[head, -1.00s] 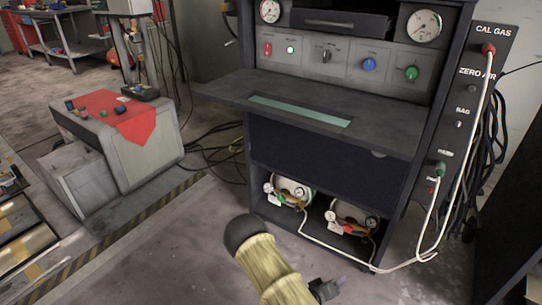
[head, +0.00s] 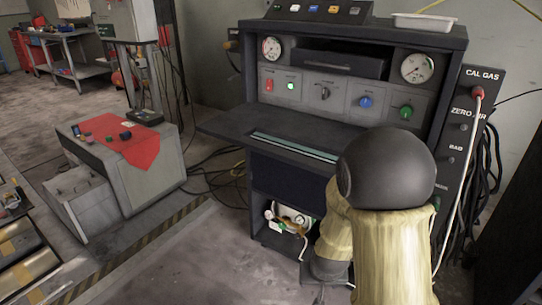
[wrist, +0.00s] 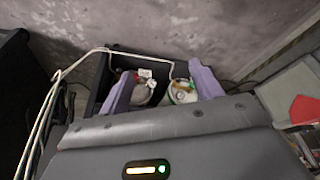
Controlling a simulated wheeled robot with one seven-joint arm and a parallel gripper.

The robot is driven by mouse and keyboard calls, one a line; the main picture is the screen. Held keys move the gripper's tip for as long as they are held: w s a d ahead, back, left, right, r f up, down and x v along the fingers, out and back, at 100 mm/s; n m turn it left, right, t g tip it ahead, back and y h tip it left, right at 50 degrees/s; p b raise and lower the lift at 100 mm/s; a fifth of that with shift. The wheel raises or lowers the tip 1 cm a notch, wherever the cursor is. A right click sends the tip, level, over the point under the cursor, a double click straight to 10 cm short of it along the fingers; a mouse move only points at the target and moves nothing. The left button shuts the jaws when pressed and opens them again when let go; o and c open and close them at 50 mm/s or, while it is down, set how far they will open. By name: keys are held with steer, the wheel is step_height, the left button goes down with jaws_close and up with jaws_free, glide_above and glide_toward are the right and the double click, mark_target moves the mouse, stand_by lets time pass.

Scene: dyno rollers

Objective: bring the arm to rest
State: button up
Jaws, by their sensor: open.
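My gripper (wrist: 162,88) shows in the wrist view with its two purple fingers spread apart. Nothing is held between them. Beyond the fingertips are the gas bottles with gauges in the cabinet's lower shelf; they look apart from the fingers. In the head view my arm, with a dark round joint and a pale yellow sleeve, is raised in front of the cabinet's right side. The gripper itself cannot be made out there; the arm hides that area.
The grey analyzer cabinet (head: 225,128) has a protruding shelf. A gas bottle (head: 292,217) sits low inside. A white hose (head: 461,150) hangs from the CAL GAS port on the side panel. A red cloth (head: 135,150) lies on a grey unit at left.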

steer(key=s+d+r+g+p, duration=0.1)
steer(key=s+d+r+p, duration=0.2)
steer(key=s+r, duration=0.85)
step_height(320, 180, up, 39)
steer(key=w+p, duration=0.1)
steer(key=p, duration=3.6)
steer(key=shift+w+a+n, duration=0.2)
steer(key=shift+w+n, duration=0.15)
steer(key=shift+n, duration=0.05)
steer(key=shift+f, duration=0.1)
